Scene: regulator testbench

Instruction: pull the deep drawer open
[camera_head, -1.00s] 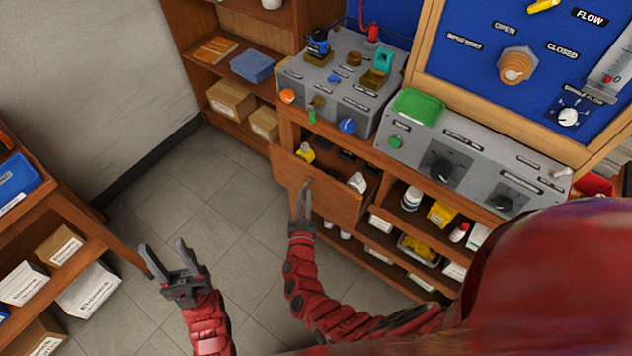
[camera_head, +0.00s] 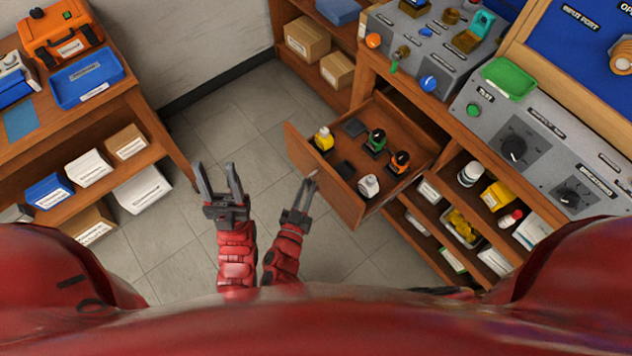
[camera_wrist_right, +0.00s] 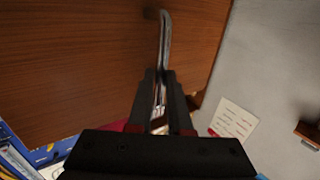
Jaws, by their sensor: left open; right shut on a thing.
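The deep drawer (camera_head: 318,178) is pulled well out of the bench in the head view. Inside it are a yellow bottle (camera_head: 323,138), a white bottle (camera_head: 368,186), a green-topped item (camera_head: 376,141), an orange-topped item (camera_head: 399,162) and dark blocks. My right gripper (camera_head: 307,185) is at the drawer front, shut on its metal handle. In the right wrist view the handle (camera_wrist_right: 164,45) runs between the fingers (camera_wrist_right: 160,95) against the brown drawer front (camera_wrist_right: 80,60). My left gripper (camera_head: 220,180) is open and empty above the floor, left of the drawer.
A wooden shelf unit (camera_head: 150,155) with boxes, a blue tray (camera_head: 87,77) and an orange case (camera_head: 60,35) stands at the left. Open shelves with bottles lie right of the drawer. Tiled floor (camera_head: 225,125) is clear between.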

